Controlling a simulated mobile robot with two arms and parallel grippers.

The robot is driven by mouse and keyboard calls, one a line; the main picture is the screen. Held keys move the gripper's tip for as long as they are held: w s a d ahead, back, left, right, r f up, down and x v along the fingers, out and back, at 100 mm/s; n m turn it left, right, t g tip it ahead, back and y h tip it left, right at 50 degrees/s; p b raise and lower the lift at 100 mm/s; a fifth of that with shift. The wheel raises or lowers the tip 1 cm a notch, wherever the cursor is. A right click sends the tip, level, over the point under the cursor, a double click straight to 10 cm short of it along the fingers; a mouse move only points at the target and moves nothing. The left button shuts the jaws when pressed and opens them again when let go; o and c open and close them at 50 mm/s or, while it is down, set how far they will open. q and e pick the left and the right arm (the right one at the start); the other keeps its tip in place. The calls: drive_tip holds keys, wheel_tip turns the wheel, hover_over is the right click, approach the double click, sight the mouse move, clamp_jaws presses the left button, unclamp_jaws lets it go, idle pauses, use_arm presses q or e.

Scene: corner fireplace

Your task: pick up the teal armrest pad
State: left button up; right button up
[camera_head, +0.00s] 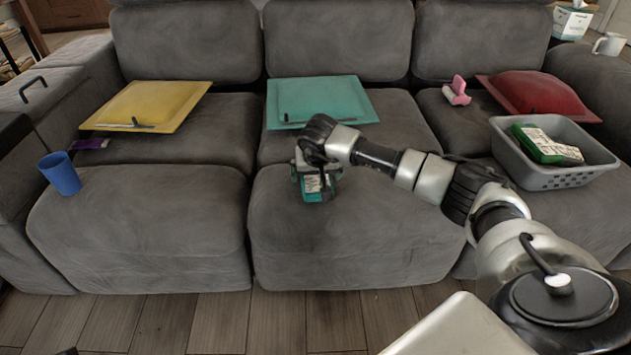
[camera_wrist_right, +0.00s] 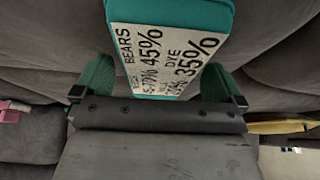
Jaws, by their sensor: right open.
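A small teal block with a white printed label, which I take as the teal armrest pad (camera_head: 318,196), is on the front of the middle seat. It fills the top of the right wrist view (camera_wrist_right: 185,14), label facing the camera. My right gripper (camera_head: 314,172) is right at it, and its hand hides part of the pad in the head view. In the right wrist view, the open fingers (camera_wrist_right: 155,82) stand either side of the pad's near end; I cannot tell whether they touch it. My left gripper is not in view.
A flat teal cushion (camera_head: 340,100) with a thin dark rod lies behind. A yellow cushion (camera_head: 150,103) and blue cup (camera_head: 60,174) are left. A grey basket (camera_head: 560,178) with a green box (camera_head: 540,143), a pink object (camera_head: 457,91) and red cushion (camera_head: 535,92) are right.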

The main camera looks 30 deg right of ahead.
drive_tip(key=shift+w+f, duration=0.15)
drive_tip(key=shift+f, duration=0.15)
drive_tip(key=shift+c, duration=0.5)
drive_tip(key=c, duration=0.8)
drive_tip(key=shift+r, duration=0.2)
